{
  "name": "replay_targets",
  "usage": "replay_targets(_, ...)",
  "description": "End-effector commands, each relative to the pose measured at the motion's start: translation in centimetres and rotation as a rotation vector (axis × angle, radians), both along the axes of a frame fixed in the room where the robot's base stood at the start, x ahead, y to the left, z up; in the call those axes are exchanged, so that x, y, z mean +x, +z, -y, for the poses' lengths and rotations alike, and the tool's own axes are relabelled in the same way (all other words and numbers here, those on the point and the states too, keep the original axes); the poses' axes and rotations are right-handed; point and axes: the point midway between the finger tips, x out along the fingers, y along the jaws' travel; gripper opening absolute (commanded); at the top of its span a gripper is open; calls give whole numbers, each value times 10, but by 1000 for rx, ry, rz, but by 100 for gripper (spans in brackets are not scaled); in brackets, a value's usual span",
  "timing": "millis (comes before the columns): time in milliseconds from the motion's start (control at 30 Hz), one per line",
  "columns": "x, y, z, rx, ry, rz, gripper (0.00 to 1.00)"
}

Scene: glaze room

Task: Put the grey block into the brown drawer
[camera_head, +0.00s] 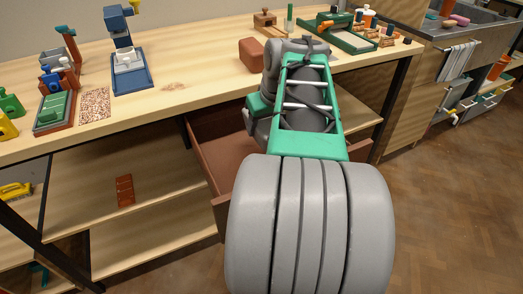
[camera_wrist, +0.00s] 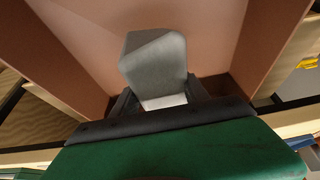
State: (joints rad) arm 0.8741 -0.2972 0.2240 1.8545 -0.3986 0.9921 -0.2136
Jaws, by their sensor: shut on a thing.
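The grey block (camera_wrist: 153,62) shows in the wrist view, held between the fingers of my gripper (camera_wrist: 160,97), which is shut on it. The brown drawer (camera_head: 212,165) is pulled out under the worktop in the head view, with my arm covering much of it. In the wrist view the drawer's side wall (camera_wrist: 268,45) and its paler floor show around the block. The block is over the drawer's inside; I cannot tell its height above the floor. In the head view the block and the fingertips are hidden behind my arm.
The wooden worktop (camera_head: 185,93) above the drawer carries a brown box (camera_head: 251,55), a blue device (camera_head: 128,68) and a green machine (camera_head: 345,34). A lower shelf (camera_head: 85,185) holds a small reddish rack (camera_head: 124,190). The floor to the right is clear.

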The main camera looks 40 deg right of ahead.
Motion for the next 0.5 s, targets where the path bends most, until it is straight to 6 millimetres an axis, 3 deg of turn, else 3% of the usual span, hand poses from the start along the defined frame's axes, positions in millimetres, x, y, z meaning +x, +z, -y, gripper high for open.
replay_targets(400, 1, -63, 0, -4, -1, 4, 0)
replay_targets(500, 1, -67, 1, -6, -1, 6, 0)
